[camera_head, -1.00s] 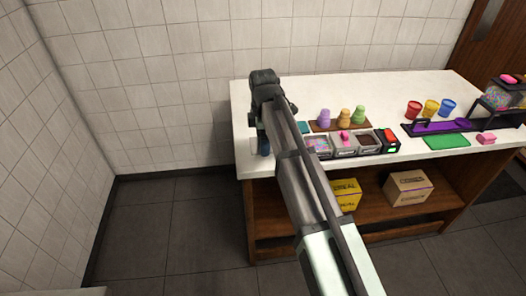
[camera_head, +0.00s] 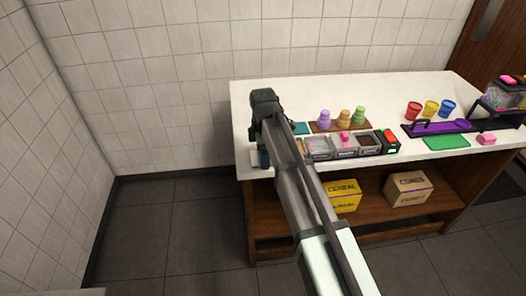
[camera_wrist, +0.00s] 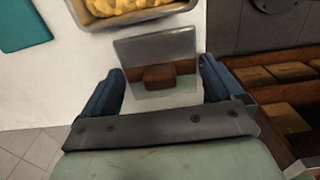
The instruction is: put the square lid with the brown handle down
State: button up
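The square lid (camera_wrist: 156,52) is a grey, partly see-through plate with a brown block handle (camera_wrist: 158,79). In the wrist view it appears to lie on the white counter near its front edge. My gripper (camera_wrist: 161,84) is open, with one blue finger on each side of the handle and a visible gap to both. In the head view my gripper (camera_head: 264,159) is low over the counter's left front corner. A pale bit of the lid (camera_head: 255,157) seems to show beside it; the handle is hidden there.
A metal tub of yellow topping (camera_wrist: 125,10) stands just beyond the lid, and a teal item (camera_wrist: 22,25) lies left of it. Topping tubs (camera_head: 343,147) and cone-like figures (camera_head: 343,116) stand to the right. The counter (camera_head: 270,90) is clear at the back.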

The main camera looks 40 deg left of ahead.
jog(key=shift+o, duration=0.4)
jog(key=shift+r, duration=0.15)
notch_tip(320, 180, up, 12)
dwell(0.3)
dwell(0.5)
